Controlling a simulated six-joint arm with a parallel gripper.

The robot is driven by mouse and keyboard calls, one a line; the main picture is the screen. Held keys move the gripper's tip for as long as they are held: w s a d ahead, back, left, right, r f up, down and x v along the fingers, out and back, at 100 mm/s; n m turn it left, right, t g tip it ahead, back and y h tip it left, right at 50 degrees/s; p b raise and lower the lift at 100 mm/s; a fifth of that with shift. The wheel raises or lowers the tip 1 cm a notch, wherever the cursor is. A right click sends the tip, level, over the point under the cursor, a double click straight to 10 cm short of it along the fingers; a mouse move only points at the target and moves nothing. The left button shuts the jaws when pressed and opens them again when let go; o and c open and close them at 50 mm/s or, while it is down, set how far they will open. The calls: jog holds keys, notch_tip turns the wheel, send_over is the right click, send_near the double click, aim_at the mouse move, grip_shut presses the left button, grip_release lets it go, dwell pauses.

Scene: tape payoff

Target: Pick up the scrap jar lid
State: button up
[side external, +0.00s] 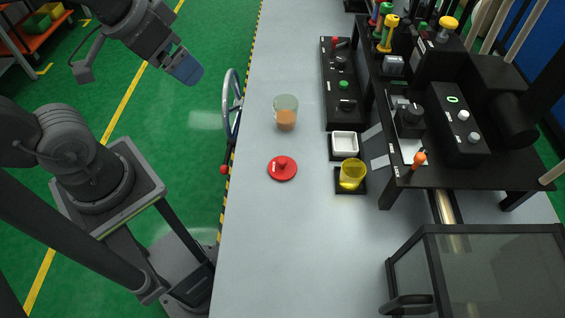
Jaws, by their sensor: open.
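The red jar lid (282,169) lies flat on the grey table, with a knob at its centre and a small pale label. A clear jar (285,113) with orange-brown contents stands upright and open just behind it, apart from the lid. My gripper (184,68) is at the upper left, above the green floor and off the table's left side, well away from the lid. It is open, and nothing shows between its fingers, which are small and partly hidden at this angle.
A handwheel (232,104) with a red-knobbed lever stands at the table's left edge. A yellow cup (352,174) and a white square tray (344,144) sit right of the lid. A black control box (343,85) stands behind them. The table front (290,260) is clear.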

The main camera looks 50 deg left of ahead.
jog(key=w+d+f+m+g, duration=0.35)
jog(key=w+d+m, duration=0.35)
jog(key=m, duration=0.4)
jog(key=m+g, duration=0.2)
jog(key=m, duration=0.7)
send_near(283, 160)
jog(key=f, duration=0.4)
jog(key=shift+s+f, duration=0.15)
jog(key=shift+s, duration=0.2)
jog(key=shift+w+f, duration=0.15)
jog(key=shift+f, duration=1.4)
jog(key=shift+w+f, duration=0.2)
jog(key=shift+f, duration=1.35)
jog(key=c, duration=1)
